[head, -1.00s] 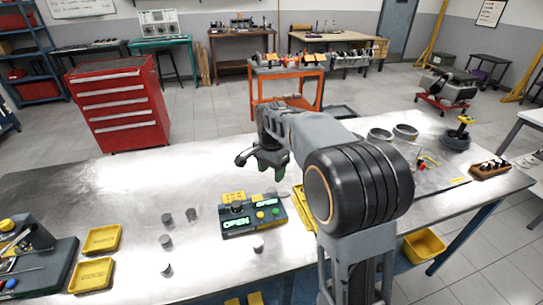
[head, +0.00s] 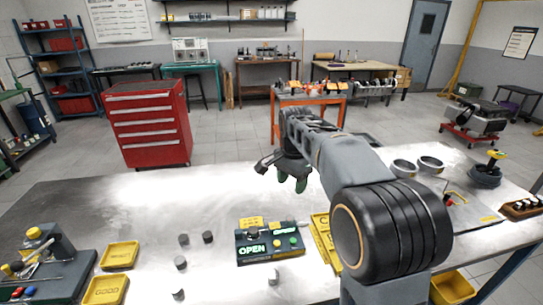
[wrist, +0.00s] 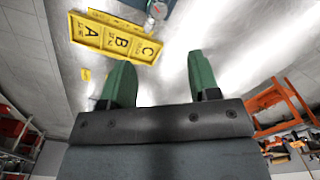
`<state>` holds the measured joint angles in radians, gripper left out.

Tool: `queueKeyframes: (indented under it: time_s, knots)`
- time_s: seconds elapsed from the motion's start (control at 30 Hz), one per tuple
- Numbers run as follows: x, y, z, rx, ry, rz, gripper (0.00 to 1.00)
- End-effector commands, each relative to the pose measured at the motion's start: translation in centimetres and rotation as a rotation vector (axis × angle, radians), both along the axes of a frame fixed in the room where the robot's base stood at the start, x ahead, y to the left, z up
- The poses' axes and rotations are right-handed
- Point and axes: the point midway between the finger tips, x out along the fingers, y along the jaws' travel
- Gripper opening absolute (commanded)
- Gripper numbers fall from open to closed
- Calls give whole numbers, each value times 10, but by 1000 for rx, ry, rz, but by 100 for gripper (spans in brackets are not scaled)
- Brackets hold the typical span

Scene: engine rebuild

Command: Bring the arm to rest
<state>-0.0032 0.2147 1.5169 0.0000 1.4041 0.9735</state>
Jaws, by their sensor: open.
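My gripper (head: 293,183) hangs above the metal workbench (head: 110,200), behind the dark box with green lit OPEN displays (head: 262,246). In the wrist view its two green fingers (wrist: 158,85) stand wide apart with nothing between them. My arm reaches forward from the right side of the head view, and its large black joint hides part of the bench. The yellow tray lettered A, B and C (wrist: 107,38) shows in the wrist view, clear of the fingers.
Several small dark cylinders (head: 183,240) stand on the bench. Two yellow trays (head: 106,290) and a tool stand (head: 45,258) are at the left. Rings (head: 430,164) lie at the right. A red drawer cabinet (head: 148,125) stands beyond. The bench's back left is bare.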

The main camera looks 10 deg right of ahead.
Motion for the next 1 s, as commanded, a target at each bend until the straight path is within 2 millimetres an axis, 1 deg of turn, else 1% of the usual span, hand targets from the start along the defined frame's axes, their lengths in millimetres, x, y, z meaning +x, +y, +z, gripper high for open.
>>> queueKeyframes:
  time_s: [0.07,0.17,0.2,0.27,0.37,0.5,0.6,0.73,0.83,1.0]
  knots:
    - [4,0,-2,-1,-24,84,56]
    - [-2,0,-27,-4,-22,258,56]
    - [-11,0,-35,-7,-30,342,56]
    - [-29,0,-43,-14,-50,466,56]
    - [-64,0,-53,-34,-94,656,56]
    - [-120,1,-66,-79,-162,870,56]
    - [-153,1,-74,-108,-201,953,56]
    - [-183,0,-79,-131,-240,975,56]
    - [-195,0,-78,-143,-262,972,56]
    - [-199,0,-68,-164,-302,969,56]
